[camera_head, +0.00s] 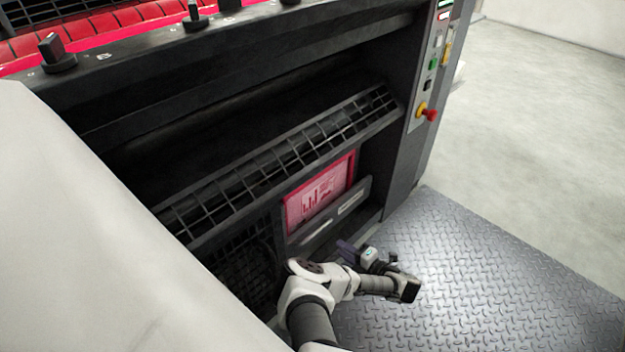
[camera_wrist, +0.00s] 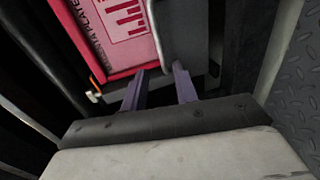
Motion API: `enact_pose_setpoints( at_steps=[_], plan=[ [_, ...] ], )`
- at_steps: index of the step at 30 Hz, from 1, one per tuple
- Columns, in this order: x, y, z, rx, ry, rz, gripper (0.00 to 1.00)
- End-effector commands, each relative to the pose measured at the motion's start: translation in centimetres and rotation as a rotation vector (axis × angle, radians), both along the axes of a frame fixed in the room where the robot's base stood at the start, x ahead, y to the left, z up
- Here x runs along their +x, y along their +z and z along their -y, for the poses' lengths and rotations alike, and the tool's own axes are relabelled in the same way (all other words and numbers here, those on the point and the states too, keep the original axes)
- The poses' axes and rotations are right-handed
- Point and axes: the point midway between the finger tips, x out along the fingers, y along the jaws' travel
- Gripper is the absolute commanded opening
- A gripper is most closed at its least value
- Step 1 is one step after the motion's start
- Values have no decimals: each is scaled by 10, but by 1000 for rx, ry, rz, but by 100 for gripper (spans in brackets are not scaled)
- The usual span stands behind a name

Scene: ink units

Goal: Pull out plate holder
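The plate holder (camera_head: 364,193) is a grey tray low in the press front, with a pink, red-bordered plate (camera_head: 320,190) standing in it. In the wrist view the plate (camera_wrist: 110,30) carries partly cut-off "MAGENTA PLATE" lettering, and the grey holder edge (camera_wrist: 177,30) is beside it. My gripper (camera_wrist: 158,70) has two purple fingers set apart, pointing at the holder's edge. I cannot tell whether they touch it. In the head view my gripper (camera_head: 347,248) is low in front of the holder, partly hidden by my wrist.
A black mesh guard (camera_head: 290,160) slopes above the plate. A control panel with a red knob (camera_head: 430,114) is on the press's right side. The diamond-plate floor (camera_head: 500,270) is open at the right. A large white surface (camera_head: 100,230) fills the left foreground.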

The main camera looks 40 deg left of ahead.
Motion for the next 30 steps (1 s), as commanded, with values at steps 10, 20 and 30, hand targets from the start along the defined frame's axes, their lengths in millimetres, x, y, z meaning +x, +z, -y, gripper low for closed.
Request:
enact_pose_setpoints(
  at_steps=[10, 20, 30],
  plan=[
    [4, -18, -71, 4, 4, 0, 29],
    [8, -26, -118, 1, 1, 0, 29],
    [9, -25, -125, 0, 1, 0, 29]
  ],
)
